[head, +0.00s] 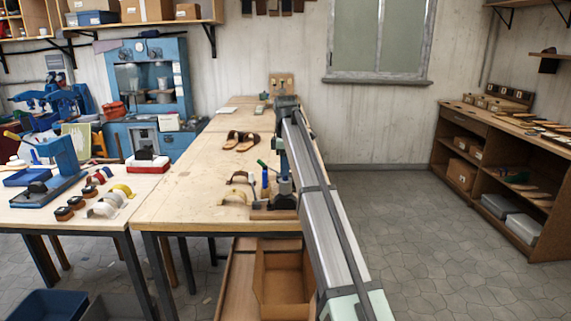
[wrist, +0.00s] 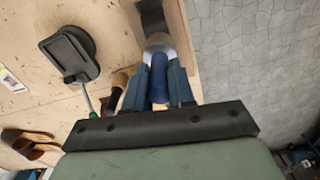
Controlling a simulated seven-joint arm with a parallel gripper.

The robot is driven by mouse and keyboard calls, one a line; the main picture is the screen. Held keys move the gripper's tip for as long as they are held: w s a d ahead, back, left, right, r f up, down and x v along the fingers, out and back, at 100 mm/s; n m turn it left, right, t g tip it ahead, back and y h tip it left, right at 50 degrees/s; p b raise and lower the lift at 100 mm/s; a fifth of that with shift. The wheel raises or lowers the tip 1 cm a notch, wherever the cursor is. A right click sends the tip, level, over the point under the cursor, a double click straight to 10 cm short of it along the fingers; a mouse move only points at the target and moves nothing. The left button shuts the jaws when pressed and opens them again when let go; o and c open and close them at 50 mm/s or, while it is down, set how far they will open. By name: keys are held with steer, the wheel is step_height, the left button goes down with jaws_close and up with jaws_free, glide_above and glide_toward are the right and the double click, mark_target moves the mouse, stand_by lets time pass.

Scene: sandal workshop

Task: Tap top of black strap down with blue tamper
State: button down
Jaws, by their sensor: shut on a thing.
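My gripper (wrist: 160,82) is shut on the blue tamper (wrist: 158,75), whose blue handle is between the two fingers in the wrist view. The tamper's pale metal head lies just beyond the fingertips. The black strap (wrist: 151,16) shows past that head at the top of the wrist view, partly hidden by it. In the head view my gripper (head: 284,172) points down over the dark strap (head: 284,202) on a wooden block (head: 262,214) at the bench's front right. I cannot tell whether the tamper touches the strap.
A black stand (wrist: 70,52) and a green-handled tool (wrist: 93,114) are close to the left of my gripper. Brown sandals (head: 240,140) lie farther back on the bench. A side table (head: 60,215) at left holds coloured straps. The bench's right edge is close.

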steer(key=shift+r, duration=1.35)
step_height(320, 180, down, 4)
steer(key=shift+s+r, duration=0.1)
steer(key=shift+r, duration=1.95)
steer(key=shift+r, duration=2)
